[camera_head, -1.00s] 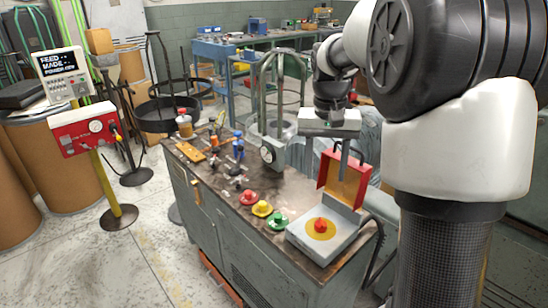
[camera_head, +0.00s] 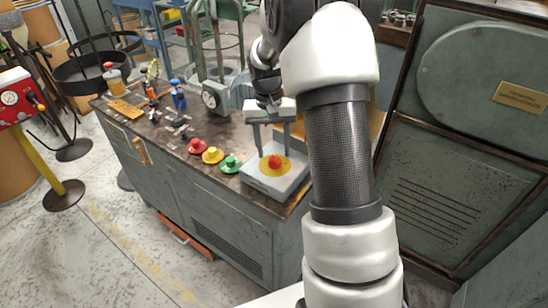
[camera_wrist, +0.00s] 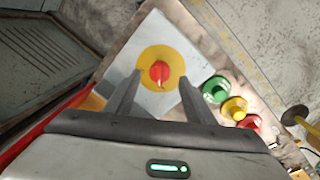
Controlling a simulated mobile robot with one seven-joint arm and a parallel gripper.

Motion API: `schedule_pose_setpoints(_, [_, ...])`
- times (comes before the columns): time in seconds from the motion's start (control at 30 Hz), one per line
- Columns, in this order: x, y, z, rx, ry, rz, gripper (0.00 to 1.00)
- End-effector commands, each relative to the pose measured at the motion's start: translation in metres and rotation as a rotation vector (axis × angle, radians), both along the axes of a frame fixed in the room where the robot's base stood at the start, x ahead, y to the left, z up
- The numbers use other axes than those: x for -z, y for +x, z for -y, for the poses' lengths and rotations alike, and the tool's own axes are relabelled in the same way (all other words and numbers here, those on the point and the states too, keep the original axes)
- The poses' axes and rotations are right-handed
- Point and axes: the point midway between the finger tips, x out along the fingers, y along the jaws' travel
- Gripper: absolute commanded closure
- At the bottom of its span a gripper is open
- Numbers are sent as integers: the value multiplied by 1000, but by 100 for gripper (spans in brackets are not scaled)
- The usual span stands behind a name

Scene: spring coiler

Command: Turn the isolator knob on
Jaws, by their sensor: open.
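The isolator knob (camera_head: 274,161) is a small red knob on a yellow disc, on top of a light grey box (camera_head: 262,183) at the near end of the bench. My gripper (camera_head: 274,153) is open and empty, pointing down over the box. Its two fingers stand apart on either side of the knob in the picture. In the wrist view the knob (camera_wrist: 159,71) appears between the fingertips (camera_wrist: 160,77), and I cannot tell whether they touch it. The knob has a raised bar that looks roughly lengthwise in the wrist view.
Red (camera_head: 197,146), yellow (camera_head: 212,155) and green (camera_head: 230,165) buttons stand left of the box on the bench. A dial gauge (camera_head: 210,98) stands farther back. A large green-grey cabinet (camera_head: 455,150) is at the right.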

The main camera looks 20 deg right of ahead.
Motion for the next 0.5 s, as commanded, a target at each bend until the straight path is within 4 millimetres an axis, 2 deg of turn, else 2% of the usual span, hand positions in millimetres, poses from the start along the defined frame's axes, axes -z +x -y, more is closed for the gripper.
schedule_pose_setpoints(0.03, [10,-1,1,0,0,-2,51])
schedule_pose_setpoints(0.2, [27,-1,2,0,0,0,51])
schedule_pose_setpoints(0.5, [32,-1,2,0,0,1,51])
